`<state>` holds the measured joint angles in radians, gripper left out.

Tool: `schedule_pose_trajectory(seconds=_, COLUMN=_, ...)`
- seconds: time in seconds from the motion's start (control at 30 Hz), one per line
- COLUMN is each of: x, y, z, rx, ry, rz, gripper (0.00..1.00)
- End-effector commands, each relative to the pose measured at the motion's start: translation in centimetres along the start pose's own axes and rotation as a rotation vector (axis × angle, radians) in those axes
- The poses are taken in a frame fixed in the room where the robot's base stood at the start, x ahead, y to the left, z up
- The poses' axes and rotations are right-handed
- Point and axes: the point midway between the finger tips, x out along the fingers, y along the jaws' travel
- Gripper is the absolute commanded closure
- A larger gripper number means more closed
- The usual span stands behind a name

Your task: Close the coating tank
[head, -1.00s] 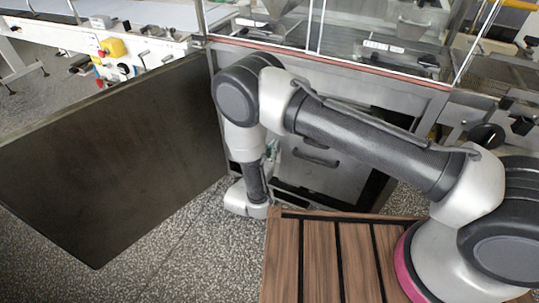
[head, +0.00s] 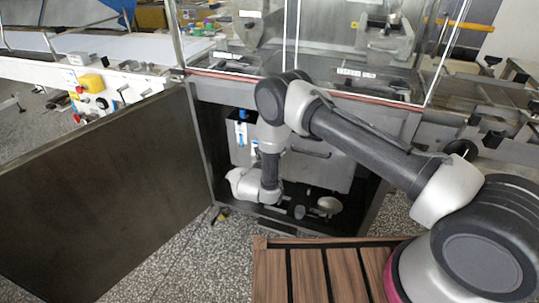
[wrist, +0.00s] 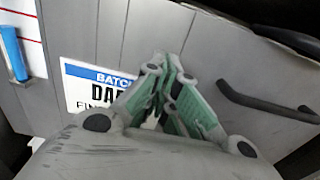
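The coating tank (head: 335,172) appears as a grey metal box inside the open cabinet under the machine. Its front has a dark bar handle (head: 308,152), also seen at the right of the wrist view (wrist: 265,105). A white label with a blue band (wrist: 88,88) is on the grey front in the wrist view. The cabinet's large dark door (head: 95,195) stands swung open to the left. My gripper (wrist: 168,62) has its green-padded fingers together, empty, in front of the grey front, between label and handle. In the head view my wrist hides the fingers.
The cabinet's left post (head: 200,150) and the clear guard (head: 300,45) frame the opening. Fittings lie on the cabinet floor (head: 320,205). A slatted wooden deck (head: 330,270) is before my base. Speckled floor (head: 190,265) is free between door and deck.

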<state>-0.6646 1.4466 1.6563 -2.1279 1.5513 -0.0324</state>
Motion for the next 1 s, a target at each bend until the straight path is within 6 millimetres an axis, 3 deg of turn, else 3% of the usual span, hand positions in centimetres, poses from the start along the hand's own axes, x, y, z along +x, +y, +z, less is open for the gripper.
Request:
schedule_pose_trajectory(seconds=0.3, x=3.0, y=0.0, z=0.0, rx=0.0, ry=0.0, rz=0.0, gripper=1.0)
schedule_pose_trajectory(seconds=1.0, x=3.6, y=0.1, z=0.1, rx=0.004, ry=0.0, rz=-0.004, gripper=1.0)
